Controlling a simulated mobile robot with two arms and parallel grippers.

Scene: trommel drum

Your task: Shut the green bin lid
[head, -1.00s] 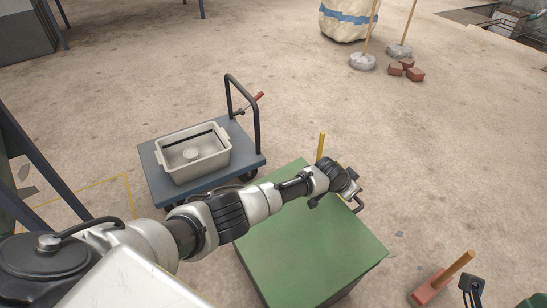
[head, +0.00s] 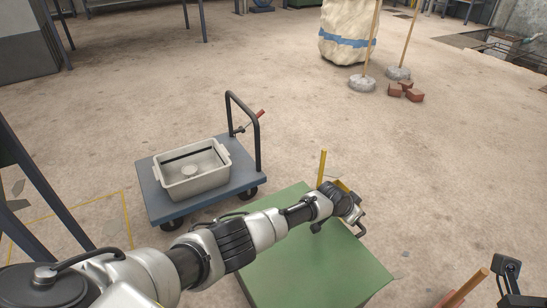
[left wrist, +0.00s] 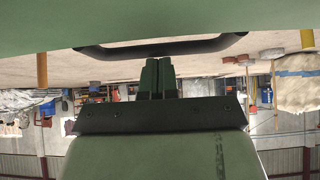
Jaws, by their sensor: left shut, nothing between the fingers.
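The green bin lid (head: 320,272) shows from above in the head view as a broad, flat panel. I cannot tell whether there is a gap under it. My left arm reaches across it. My left gripper (head: 356,217) is at its far right edge, beside a dark bar handle (head: 362,230). In the left wrist view, the gripper fingers (left wrist: 158,78) are together and empty, just beside the handle (left wrist: 115,51). The lid's green surface (left wrist: 160,20) fills the top of that view. Contact between fingers and handle is unclear.
A yellow post (head: 322,167) stands at the lid's far edge. A blue-grey cart (head: 236,188) carrying a grey tub (head: 170,187) stands to the left. Bricks (head: 406,91) and a pale sack (head: 347,30) are farther back. A wooden-handled tool (head: 470,288) is at lower right.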

